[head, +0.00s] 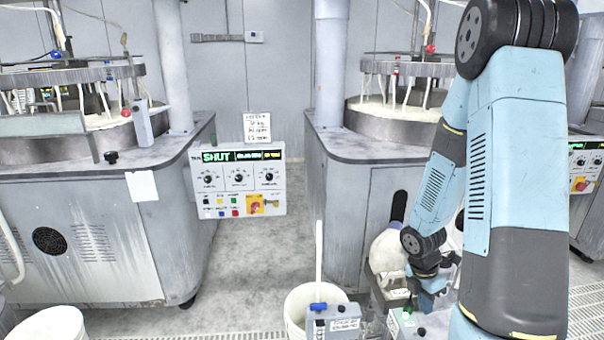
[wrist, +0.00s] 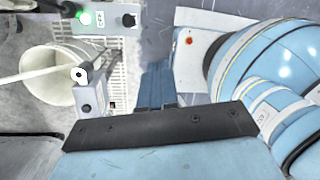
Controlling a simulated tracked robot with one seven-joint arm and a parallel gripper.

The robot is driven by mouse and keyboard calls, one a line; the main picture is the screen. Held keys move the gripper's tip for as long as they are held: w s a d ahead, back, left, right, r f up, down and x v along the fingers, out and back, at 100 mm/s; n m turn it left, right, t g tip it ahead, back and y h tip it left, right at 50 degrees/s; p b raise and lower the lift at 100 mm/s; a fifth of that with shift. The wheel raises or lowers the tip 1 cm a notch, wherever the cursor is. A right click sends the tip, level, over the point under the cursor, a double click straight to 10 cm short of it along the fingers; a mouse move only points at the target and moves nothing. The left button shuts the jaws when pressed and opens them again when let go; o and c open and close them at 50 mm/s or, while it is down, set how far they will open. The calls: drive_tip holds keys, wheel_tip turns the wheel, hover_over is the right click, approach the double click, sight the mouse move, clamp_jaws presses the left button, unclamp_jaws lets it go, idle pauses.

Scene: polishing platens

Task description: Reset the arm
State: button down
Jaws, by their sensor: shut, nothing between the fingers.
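My arm, light blue and black, fills the right of the head view and bends down toward the floor. My gripper (wrist: 158,85) shows in the wrist view as two blue fingers lying together, with nothing between them. In the head view my wrist end is low, in front of the right polishing machine (head: 345,150), among small boxes; the fingertips are hard to make out there.
A control panel (head: 238,182) reads SHUT on the left machine (head: 75,230). The floor between the machines is clear.

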drive_tip(key=a+r+m+t, duration=0.35)
drive_tip(key=r+m, duration=0.75)
drive_tip(key=r, duration=0.9)
drive_tip(key=s+a+r+m+t+y, duration=0.1)
drive_tip(key=s+a+r+m, duration=0.3)
drive_tip(key=r, duration=0.4)
drive_tip(key=s+a+r+m+t+y, duration=0.1)
drive_tip(key=s+a+r+m+t, duration=0.1)
drive_tip(key=s+a+r+m, duration=0.3)
drive_tip(key=s+r+m, duration=0.1)
drive_tip(key=s+r, duration=0.1)
drive_tip(key=s, duration=0.1)
drive_tip(key=shift+s+a+r+m, duration=0.15)
drive_tip(key=shift+s+r+m, duration=0.05)
drive_tip(key=shift+r+m, duration=0.15)
